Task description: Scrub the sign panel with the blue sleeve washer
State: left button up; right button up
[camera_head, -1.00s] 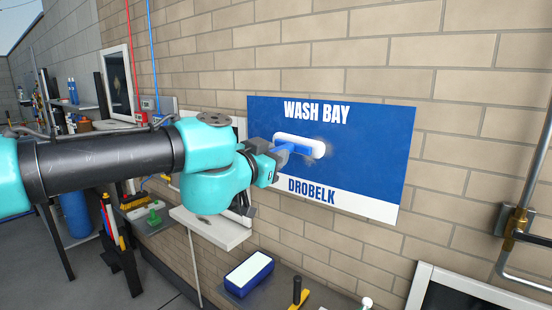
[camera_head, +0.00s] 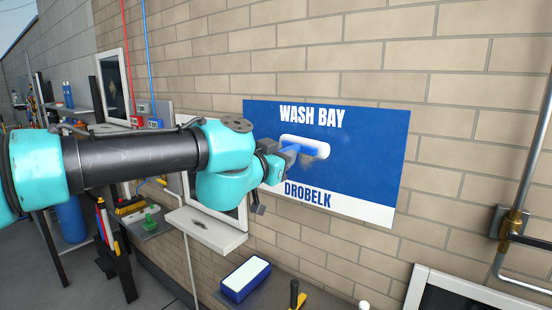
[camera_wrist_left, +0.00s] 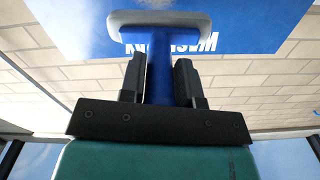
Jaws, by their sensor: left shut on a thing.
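The blue sign panel (camera_head: 360,140) hangs on the brick wall, with "WASH BAY" at the top and "DROBELK" on a white strip below. The sleeve washer (camera_head: 308,146) has a white head and a blue handle. Its head lies against the middle of the panel, or very close to it. My left gripper (camera_head: 286,157) is shut on the blue handle. In the left wrist view the gripper (camera_wrist_left: 160,88) has a dark finger on each side of the handle, and the washer's white head (camera_wrist_left: 160,20) is in front of the panel (camera_wrist_left: 235,25). My right gripper is not in view.
A white ledge (camera_head: 206,232) juts from the wall below my arm. A blue tray with a white top (camera_head: 246,277) and a black-handled tool (camera_head: 294,292) lie on a lower shelf. Metal pipes (camera_head: 520,200) run along the right. The wall around the panel is clear.

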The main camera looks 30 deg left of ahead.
pick_arm(q)
jog(key=shift+w, duration=1.35)
jog(key=shift+w+d, duration=0.15)
jog(key=shift+w, duration=0.85)
dwell(1.2)
jog(key=shift+f, duration=0.1)
jog(key=shift+f, duration=1.55)
jog(key=shift+f, duration=1.65)
jog(key=shift+c, duration=0.6)
jog(key=shift+f, duration=0.15)
